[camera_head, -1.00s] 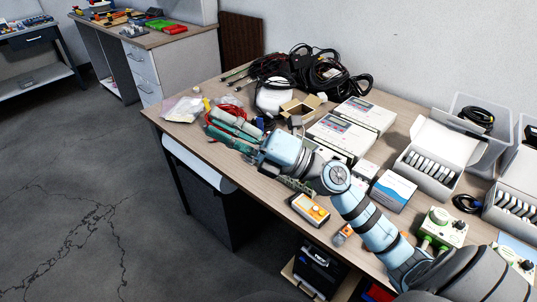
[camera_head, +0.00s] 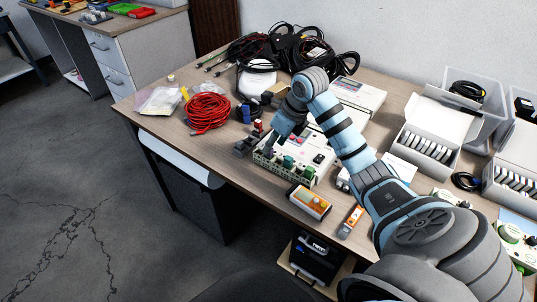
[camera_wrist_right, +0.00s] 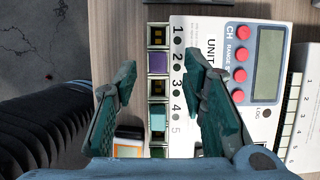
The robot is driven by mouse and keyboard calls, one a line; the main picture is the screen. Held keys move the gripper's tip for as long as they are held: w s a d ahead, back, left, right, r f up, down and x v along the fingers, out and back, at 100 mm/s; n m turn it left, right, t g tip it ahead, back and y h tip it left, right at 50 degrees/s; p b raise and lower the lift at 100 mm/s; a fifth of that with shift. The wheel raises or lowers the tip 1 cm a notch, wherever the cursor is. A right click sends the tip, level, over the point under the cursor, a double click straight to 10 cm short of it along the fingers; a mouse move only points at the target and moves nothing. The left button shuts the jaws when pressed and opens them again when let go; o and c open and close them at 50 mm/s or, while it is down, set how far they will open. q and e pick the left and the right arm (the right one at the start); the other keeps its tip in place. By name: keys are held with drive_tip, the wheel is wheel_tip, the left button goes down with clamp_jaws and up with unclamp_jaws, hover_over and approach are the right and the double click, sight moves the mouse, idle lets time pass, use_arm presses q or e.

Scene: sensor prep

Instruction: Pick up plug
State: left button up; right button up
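The measuring unit (camera_head: 318,142) lies on the table, with a row of numbered connector slots along its front edge. In the right wrist view, a purple plug (camera_wrist_right: 158,63) sits in slot 2, a teal plug (camera_wrist_right: 157,120) in slot 4 and a green one lower down; slots 1 and 3 show dark openings. Green plugs (camera_head: 287,161) also show in the head view. My right gripper (camera_wrist_right: 161,66) is open and empty above the row. My left gripper is out of view.
A red cable coil (camera_head: 208,112) lies left of the unit, and black cables (camera_head: 285,47) are piled behind. An orange handheld device (camera_head: 310,201) lies near the front edge. White boxes (camera_head: 429,135) stand to the right. Small dark parts (camera_head: 244,145) lie close to the gripper.

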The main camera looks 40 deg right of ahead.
drive_tip(key=x, duration=0.3)
drive_tip(key=shift+a, duration=0.1)
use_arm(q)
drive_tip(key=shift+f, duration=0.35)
use_arm(e)
drive_tip(key=shift+r, duration=0.1)
clamp_jaws()
use_arm(q)
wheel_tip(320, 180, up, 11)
drive_tip(key=p, duration=1.1)
use_arm(e)
wheel_tip(320, 180, up, 20)
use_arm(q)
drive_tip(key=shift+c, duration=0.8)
